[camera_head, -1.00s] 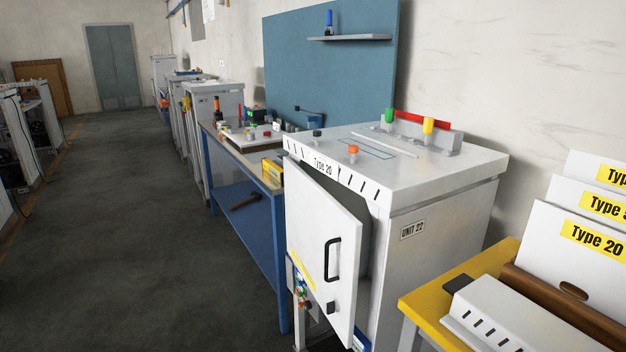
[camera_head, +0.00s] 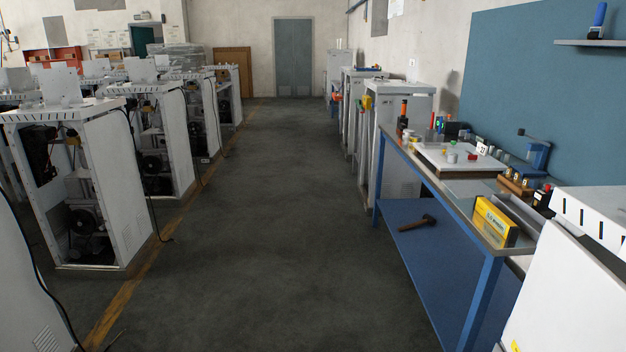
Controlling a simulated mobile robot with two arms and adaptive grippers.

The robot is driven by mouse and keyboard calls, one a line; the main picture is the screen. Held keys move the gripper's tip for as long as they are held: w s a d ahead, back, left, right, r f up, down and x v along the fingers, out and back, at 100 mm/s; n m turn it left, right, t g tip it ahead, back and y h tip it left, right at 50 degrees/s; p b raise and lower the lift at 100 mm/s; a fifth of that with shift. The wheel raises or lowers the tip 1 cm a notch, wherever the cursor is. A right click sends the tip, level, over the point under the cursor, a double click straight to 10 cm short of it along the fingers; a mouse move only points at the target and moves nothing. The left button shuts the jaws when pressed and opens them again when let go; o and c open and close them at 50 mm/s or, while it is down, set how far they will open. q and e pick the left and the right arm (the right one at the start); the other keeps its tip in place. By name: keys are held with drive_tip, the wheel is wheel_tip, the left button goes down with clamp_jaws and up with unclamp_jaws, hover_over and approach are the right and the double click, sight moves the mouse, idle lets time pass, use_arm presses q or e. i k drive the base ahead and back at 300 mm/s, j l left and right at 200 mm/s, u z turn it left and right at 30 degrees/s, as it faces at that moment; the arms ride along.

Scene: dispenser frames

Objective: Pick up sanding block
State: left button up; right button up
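I cannot single out a sanding block for certain. The blue workbench (camera_head: 480,276) on the right holds many small items. A yellow box (camera_head: 495,221) with dark print stands near its front end. A brown block-like piece (camera_head: 516,186) with small fittings sits behind the box. A white board (camera_head: 462,160) with small round pieces lies further along the bench. Neither of my grippers is in view.
A hammer (camera_head: 418,222) lies on the bench's lower shelf. A white cabinet (camera_head: 580,285) stands close at the lower right. White dispenser frames (camera_head: 100,190) with cables line the left side. The grey aisle floor (camera_head: 270,230) between is clear.

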sight(402, 127)
drive_tip(key=i+j, duration=0.15)
drive_tip(key=i, duration=1.35)
drive_tip(key=i+z, duration=0.1)
drive_tip(key=i, duration=1.1)
drive_tip(key=i+j+z, duration=0.1)
drive_tip(key=i, duration=1.1)
drive_tip(key=i+z, duration=0.1)
drive_tip(key=i, duration=0.65)
drive_tip(key=i+j+z, duration=0.1)
drive_tip(key=i, duration=0.7)
